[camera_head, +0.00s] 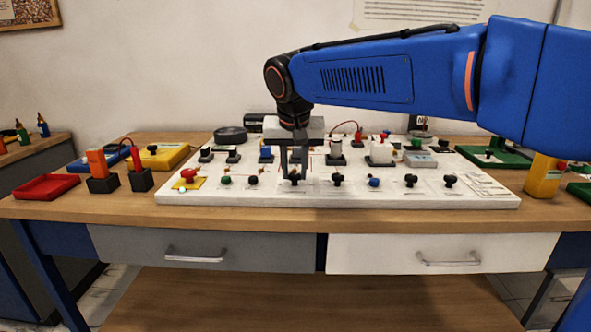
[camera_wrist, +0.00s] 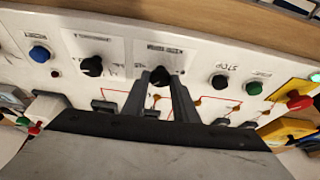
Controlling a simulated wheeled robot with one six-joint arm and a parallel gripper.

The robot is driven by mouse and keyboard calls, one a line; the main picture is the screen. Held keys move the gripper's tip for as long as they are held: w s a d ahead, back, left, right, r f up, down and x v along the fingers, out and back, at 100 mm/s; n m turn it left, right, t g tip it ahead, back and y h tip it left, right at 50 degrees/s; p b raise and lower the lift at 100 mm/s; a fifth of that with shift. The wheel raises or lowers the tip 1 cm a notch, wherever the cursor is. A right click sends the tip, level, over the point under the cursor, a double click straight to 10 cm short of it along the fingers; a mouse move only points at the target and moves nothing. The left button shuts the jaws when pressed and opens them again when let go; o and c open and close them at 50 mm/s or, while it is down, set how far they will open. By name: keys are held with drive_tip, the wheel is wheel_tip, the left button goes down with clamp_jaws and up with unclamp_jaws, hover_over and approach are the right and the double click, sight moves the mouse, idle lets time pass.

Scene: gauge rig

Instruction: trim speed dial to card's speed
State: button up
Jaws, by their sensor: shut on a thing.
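My gripper (camera_head: 294,168) is over the front row of the white board (camera_head: 350,199), with its fingers pointing down. In the wrist view the grey fingers (camera_wrist: 163,88) are shut on a black knob (camera_wrist: 160,75), one finger on each side. In the head view this knob (camera_head: 294,181) is partly hidden by the fingers. A label with small print lies beside the knob, too blurred to read. A second black knob (camera_head: 337,180) stands to its right and also shows in the wrist view (camera_wrist: 91,66). A printed sheet (camera_head: 485,183) lies at the board's right end; its text is unreadable.
A black button (camera_head: 253,182), a green button (camera_head: 225,180) and a red mushroom button (camera_head: 189,175) stand left of the held knob. A blue button (camera_head: 374,182) and two black knobs are to the right. Taller parts crowd the board's back. A red tray (camera_head: 45,188) sits far left.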

drive_tip(key=shift+m, duration=0.6)
drive_tip(key=shift+h, duration=0.3)
drive_tip(key=o, duration=1.1)
drive_tip(key=shift+c, duration=0.2)
drive_tip(key=shift+r, duration=0.1)
drive_tip(key=d+v, duration=0.1)
drive_tip(key=v, duration=1.6)
drive_tip(key=shift+a, duration=0.5)
drive_tip(key=shift+r, duration=0.1)
